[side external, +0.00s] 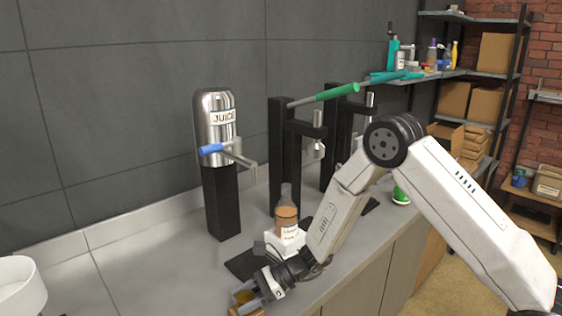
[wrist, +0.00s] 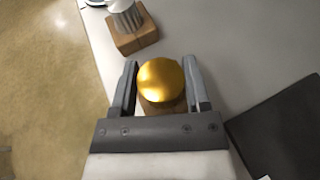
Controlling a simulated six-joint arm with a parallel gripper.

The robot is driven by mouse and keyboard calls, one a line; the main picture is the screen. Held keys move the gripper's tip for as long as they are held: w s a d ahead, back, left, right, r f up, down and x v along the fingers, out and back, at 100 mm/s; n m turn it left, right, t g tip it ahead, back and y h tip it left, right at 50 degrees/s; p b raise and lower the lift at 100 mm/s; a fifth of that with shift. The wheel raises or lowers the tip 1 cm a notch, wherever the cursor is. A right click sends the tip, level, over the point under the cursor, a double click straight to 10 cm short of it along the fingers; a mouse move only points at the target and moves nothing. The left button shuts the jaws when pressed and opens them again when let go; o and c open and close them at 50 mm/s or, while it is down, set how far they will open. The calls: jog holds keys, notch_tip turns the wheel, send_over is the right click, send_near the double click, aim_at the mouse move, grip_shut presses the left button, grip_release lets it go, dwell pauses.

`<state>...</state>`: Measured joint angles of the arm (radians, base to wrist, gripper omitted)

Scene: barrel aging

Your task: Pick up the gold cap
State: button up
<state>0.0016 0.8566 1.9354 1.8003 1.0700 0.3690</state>
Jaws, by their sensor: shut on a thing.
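The gold cap (wrist: 161,80) is round and shiny, and it sits between the two fingers of my gripper (wrist: 163,88) in the wrist view. My gripper is shut on it. A wooden block (wrist: 176,106) shows just under the cap; I cannot tell whether the cap still touches it. In the side external view my gripper (side external: 256,296) is low at the counter's front edge, and the cap (side external: 243,296) shows only partly between the fingers.
Another wooden block (wrist: 136,37) with a grey fluted piece (wrist: 125,16) stands ahead. A dark mat (wrist: 285,130) lies to the right. In the side view, a bottle (side external: 286,215) of brown liquid stands near my wrist, behind it a juice dispenser (side external: 215,130).

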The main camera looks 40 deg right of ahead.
jog(key=shift+r, duration=0.7)
jog(key=s+d+r, duration=0.3)
jog(key=s+r, duration=0.8)
jog(key=s, duration=0.2)
jog(key=shift+s+d, duration=0.25)
jog(key=shift+s, duration=0.05)
jog(key=shift+w, duration=0.1)
jog(key=w+d+r+m+t+h, duration=0.2)
jog(key=w+d+r, duration=0.4)
jog(key=w+d, duration=0.4)
jog(key=w+d+r+m+t+h, duration=0.2)
jog(key=w+d+r, duration=0.4)
jog(key=w, duration=0.8)
jog(key=d+m+t, duration=0.1)
jog(key=d+m, duration=0.1)
jog(key=d, duration=0.1)
jog(key=shift+w+d+r+t, duration=0.15)
jog(key=shift+w+d+t, duration=0.25)
